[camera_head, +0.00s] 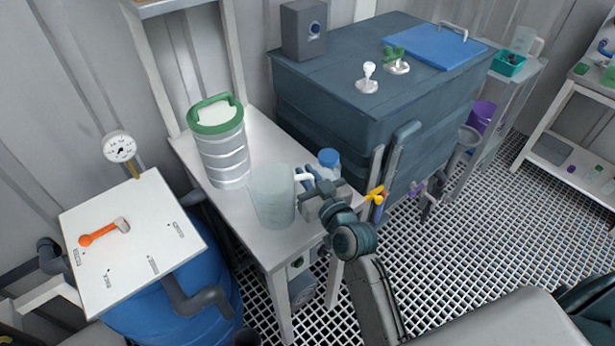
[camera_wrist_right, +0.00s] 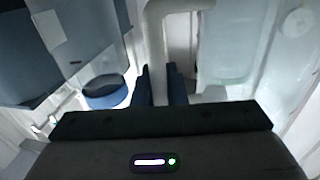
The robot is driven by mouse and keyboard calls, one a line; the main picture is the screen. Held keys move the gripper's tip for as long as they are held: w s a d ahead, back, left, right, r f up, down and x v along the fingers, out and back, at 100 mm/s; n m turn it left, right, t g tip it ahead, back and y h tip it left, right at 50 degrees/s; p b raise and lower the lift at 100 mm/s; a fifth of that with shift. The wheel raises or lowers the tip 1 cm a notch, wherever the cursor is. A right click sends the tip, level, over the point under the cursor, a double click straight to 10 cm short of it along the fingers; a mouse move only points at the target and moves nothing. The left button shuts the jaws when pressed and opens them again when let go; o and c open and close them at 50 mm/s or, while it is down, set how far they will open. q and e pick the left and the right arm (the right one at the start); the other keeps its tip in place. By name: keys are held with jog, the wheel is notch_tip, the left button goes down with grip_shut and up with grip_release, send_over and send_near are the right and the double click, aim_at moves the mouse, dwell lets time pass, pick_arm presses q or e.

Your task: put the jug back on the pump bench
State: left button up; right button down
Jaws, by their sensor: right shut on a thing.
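The jug (camera_head: 272,197) is pale, translucent and upright. It is at the front part of the white pump bench (camera_head: 222,207); I cannot tell whether its base touches the top or hangs just above it. My right gripper (camera_head: 306,180) is shut on the jug's white handle, on the jug's right side. In the right wrist view the jug (camera_wrist_right: 232,45) fills the right, with its handle (camera_wrist_right: 178,8) running down to the fingers (camera_wrist_right: 162,85). My left gripper is not in view.
A steel canister with a green rim (camera_head: 221,150) stands behind the jug on the bench. A blue-capped bottle (camera_head: 328,163) is close behind my right gripper. A large dark tank (camera_head: 370,90) is at the back.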

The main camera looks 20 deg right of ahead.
jog(key=shift+s+r, duration=0.1)
jog(key=shift+s, duration=0.25)
jog(key=c, duration=1.5)
grip_release()
jog(key=shift+w, duration=0.15)
jog(key=shift+s, duration=0.25)
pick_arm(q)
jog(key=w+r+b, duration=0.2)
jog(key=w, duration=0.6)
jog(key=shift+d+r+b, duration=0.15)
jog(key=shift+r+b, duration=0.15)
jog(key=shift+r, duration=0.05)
pick_arm(e)
jog(key=shift+s+d, duration=0.3)
jog(key=shift+s, duration=1.6)
jog(key=shift+s+d, duration=0.25)
jog(key=shift+s, duration=1.7)
jog(key=shift+s+d, duration=0.3)
jog(key=shift+s, duration=1.6)
